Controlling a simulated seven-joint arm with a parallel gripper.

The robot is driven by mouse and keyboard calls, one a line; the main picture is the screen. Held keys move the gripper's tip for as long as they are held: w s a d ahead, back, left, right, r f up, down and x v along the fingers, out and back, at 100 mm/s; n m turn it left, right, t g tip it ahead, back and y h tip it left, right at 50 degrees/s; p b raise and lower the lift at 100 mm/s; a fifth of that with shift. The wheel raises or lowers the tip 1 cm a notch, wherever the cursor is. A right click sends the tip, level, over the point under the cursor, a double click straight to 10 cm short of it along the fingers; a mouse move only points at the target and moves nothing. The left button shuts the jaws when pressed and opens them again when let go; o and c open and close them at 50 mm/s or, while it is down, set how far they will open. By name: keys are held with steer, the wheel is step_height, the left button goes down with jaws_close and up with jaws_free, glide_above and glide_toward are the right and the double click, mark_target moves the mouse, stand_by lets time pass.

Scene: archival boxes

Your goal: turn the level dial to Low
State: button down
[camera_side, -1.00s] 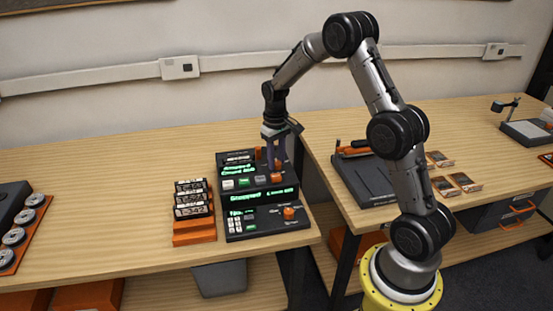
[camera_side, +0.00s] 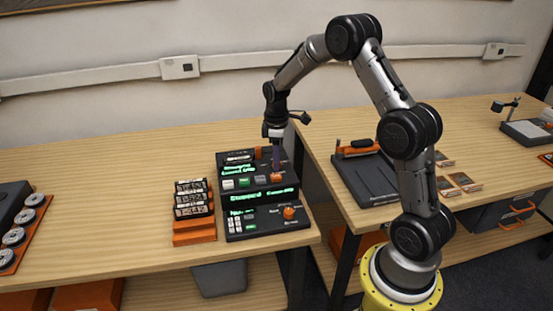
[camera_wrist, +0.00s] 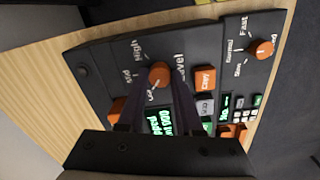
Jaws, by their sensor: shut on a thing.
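The level dial (camera_wrist: 160,73) is an orange knob on a dark panel, with High, Mid and Low printed around it in the wrist view. A pale mark by the knob lies toward the Low lettering, but the exact pointer position is hard to tell. In the side view the dial (camera_side: 277,178) sits at the right of the middle tier of the dark console (camera_side: 262,232). My gripper (camera_wrist: 161,84) is shut on the dial, one finger on each side. In the side view my gripper (camera_side: 277,170) points straight down onto it, hiding part of it.
A second orange dial (camera_wrist: 262,48), marked Normal, Slow and Fast, is nearby. An orange button (camera_wrist: 205,78) sits close to the right finger. An orange stand with cards (camera_side: 194,232) is left of the console. Bare wooden table (camera_side: 110,190) lies farther left.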

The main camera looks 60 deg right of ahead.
steer(key=shift+n, duration=0.6)
steer(key=c, duration=0.6)
jaws_free()
step_height(320, 180, up, 14)
steer(key=shift+s+a+f, duration=0.1)
steer(key=shift+a, duration=0.05)
